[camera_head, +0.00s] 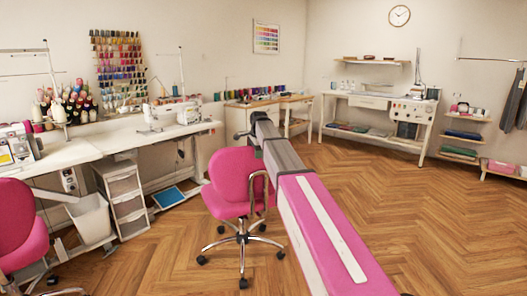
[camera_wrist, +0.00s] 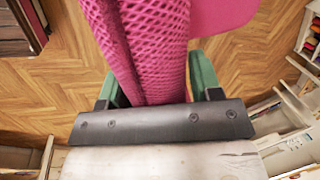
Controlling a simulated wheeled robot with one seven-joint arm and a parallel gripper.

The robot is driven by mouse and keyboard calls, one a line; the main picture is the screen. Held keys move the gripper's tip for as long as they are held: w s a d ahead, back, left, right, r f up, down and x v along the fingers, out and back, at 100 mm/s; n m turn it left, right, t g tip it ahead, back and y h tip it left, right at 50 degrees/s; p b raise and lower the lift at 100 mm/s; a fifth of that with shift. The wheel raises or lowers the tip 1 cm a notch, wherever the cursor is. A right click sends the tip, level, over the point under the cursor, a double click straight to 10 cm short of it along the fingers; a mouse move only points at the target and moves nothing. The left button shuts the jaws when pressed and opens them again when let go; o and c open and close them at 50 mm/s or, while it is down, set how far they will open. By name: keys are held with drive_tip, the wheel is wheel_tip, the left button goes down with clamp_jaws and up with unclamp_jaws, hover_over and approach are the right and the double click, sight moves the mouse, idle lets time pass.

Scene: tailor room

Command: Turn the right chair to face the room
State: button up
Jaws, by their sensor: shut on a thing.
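The right chair (camera_head: 236,175) is pink, on a chrome star base with dark casters, in the middle of the head view. Its seat (camera_head: 222,205) appears to reach left, toward the sewing tables, with a curved bracket on the right side of the backrest. My gripper (camera_wrist: 155,85) is shut on the chair's pink mesh backrest (camera_wrist: 150,45), which passes between the two green fingers in the wrist view. In the head view my arm reaches to the top of the backrest, and the fingers are mostly hidden there.
Another pink chair (camera_head: 20,225) stands at the left edge. A long white sewing table (camera_head: 110,145) runs along the left wall, with a drawer unit (camera_head: 125,200) and a white bin (camera_head: 92,218) beneath. Wooden floor (camera_head: 440,205) is open to the right of my arm.

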sight(229, 152)
drive_tip(key=a+m, duration=0.1)
drive_tip(key=a, duration=0.3)
drive_tip(key=a+m, duration=0.2)
drive_tip(key=a, duration=0.2)
drive_tip(key=a+m+h, duration=0.1)
drive_tip(key=a+m, duration=0.1)
drive_tip(key=a, duration=0.3)
drive_tip(key=shift+s+a, duration=0.1)
drive_tip(key=shift+s, duration=0.25)
drive_tip(key=w+a+m+h, duration=0.1)
drive_tip(key=w+a+m, duration=0.4)
drive_tip(key=a, duration=0.6)
drive_tip(key=shift+a+m, duration=0.25)
drive_tip(key=shift+m, duration=0.35)
drive_tip(key=o, duration=1.3)
drive_tip(key=v, duration=1.1)
drive_tip(key=shift+w+a, duration=0.15)
